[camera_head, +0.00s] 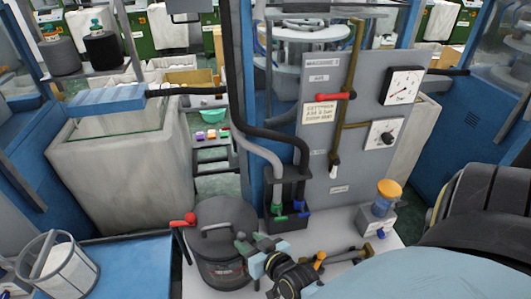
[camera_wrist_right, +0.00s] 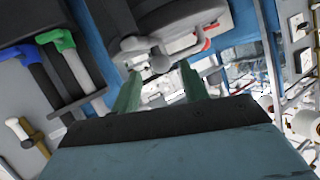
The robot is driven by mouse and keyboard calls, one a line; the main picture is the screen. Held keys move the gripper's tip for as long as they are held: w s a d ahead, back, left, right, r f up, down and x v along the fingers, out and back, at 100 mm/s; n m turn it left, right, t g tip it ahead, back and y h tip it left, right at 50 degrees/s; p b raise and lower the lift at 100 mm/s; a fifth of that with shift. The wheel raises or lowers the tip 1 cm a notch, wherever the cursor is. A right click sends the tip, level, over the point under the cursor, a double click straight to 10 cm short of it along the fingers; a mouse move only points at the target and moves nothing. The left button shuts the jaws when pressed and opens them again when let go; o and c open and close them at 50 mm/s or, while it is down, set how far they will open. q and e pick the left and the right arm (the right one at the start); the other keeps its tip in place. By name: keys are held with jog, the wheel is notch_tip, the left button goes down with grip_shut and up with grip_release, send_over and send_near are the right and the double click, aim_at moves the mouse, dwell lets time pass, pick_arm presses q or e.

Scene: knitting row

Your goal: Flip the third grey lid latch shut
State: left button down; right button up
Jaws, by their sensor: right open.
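A dark grey round pot (camera_head: 222,250) with a lid and a bar handle on top stands on the light bench, left of centre in the head view. It also fills the top middle of the right wrist view (camera_wrist_right: 180,20). A grey latch (camera_wrist_right: 135,46) with rounded ends shows at the pot's rim, just beyond my fingertips. I cannot tell whether the latch is shut or which one in order it is. My right gripper (camera_head: 253,244) is at the pot's right side. Its green fingers (camera_wrist_right: 159,76) are apart, with a grey knob between or just past their tips; contact is unclear.
A red-handled lever (camera_head: 184,220) stands at the pot's left. A black holder (camera_head: 287,215) with green and blue valves and hoses is close behind my gripper. A grey gauge panel (camera_head: 345,120) rises behind. A small orange-capped device (camera_head: 385,200) stands right. A blue table (camera_head: 130,270) lies left.

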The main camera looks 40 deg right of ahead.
jog(key=v, duration=0.8)
jog(key=shift+s+r, duration=0.15)
jog(key=shift+s, duration=0.1)
